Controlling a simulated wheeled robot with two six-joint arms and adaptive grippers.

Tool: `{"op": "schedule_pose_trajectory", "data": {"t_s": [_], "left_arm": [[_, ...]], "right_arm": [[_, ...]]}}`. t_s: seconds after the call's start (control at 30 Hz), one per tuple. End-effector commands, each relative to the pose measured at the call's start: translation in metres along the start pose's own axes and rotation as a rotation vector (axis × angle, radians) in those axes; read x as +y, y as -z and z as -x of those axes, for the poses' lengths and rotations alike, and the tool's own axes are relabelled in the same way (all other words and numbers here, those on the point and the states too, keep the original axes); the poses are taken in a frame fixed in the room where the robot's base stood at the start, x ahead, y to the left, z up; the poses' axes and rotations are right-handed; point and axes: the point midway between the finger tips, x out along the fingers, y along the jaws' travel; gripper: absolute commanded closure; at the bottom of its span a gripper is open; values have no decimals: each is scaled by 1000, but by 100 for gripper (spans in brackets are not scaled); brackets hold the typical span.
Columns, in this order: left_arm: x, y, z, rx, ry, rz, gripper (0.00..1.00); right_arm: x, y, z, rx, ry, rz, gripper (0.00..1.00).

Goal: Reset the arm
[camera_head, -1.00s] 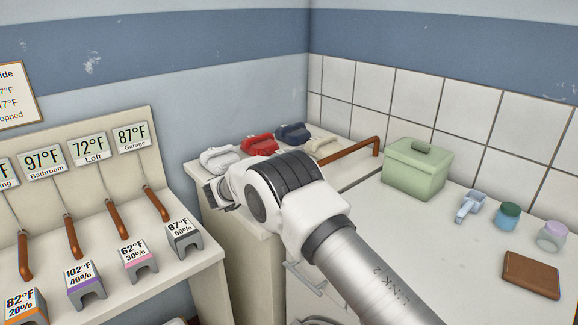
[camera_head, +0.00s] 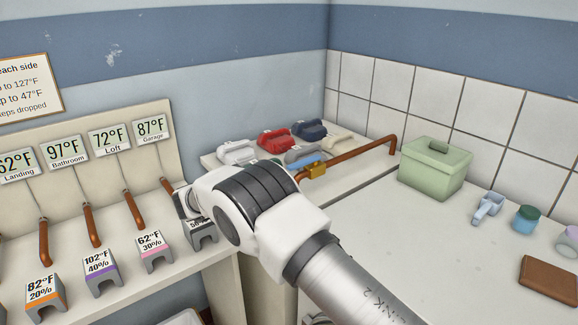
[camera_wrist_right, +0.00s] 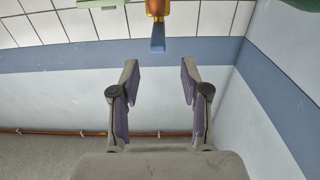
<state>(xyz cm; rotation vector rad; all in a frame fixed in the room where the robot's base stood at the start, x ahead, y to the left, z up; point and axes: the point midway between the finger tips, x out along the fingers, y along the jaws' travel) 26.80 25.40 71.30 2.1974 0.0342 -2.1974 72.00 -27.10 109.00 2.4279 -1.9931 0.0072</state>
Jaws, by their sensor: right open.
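My right arm enters the camera_head view from the bottom right. Its gripper (camera_head: 186,204) is mostly hidden behind the white wrist joint, beside the front-right grey stand on the left shelf. In the right wrist view the two fingers (camera_wrist_right: 158,68) are apart, with nothing between them. A brass fitting (camera_head: 312,169) with a blue part sits on the copper pipe (camera_head: 355,152). In the right wrist view, the brass fitting (camera_wrist_right: 157,8) and a blue piece (camera_wrist_right: 158,42) show beyond the fingertips. My left gripper is not in view.
The left shelf holds several labelled stands (camera_head: 104,270) below copper levers (camera_head: 90,227) and temperature signs (camera_head: 66,152). Several irons (camera_head: 276,140) stand in the corner. A green box (camera_head: 436,170), blue scoop (camera_head: 487,207), jars (camera_head: 526,219) and brown wallet-like item (camera_head: 550,274) occupy the right counter.

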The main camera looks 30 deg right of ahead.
Motion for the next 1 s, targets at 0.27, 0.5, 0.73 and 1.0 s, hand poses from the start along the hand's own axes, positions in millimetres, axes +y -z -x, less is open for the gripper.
{"op": "schedule_pose_trajectory", "data": {"t_s": [0.27, 0.5, 0.73, 1.0], "left_arm": [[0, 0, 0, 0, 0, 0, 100], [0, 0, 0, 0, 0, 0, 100], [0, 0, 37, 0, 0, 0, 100], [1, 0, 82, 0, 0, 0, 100]], "right_arm": [[0, 0, 9, 0, 0, 0, 54], [0, 0, 8, 0, 0, 0, 54], [0, 37, 8, 0, 0, 0, 54], [0, 82, 8, 0, 0, 0, 54]]}}
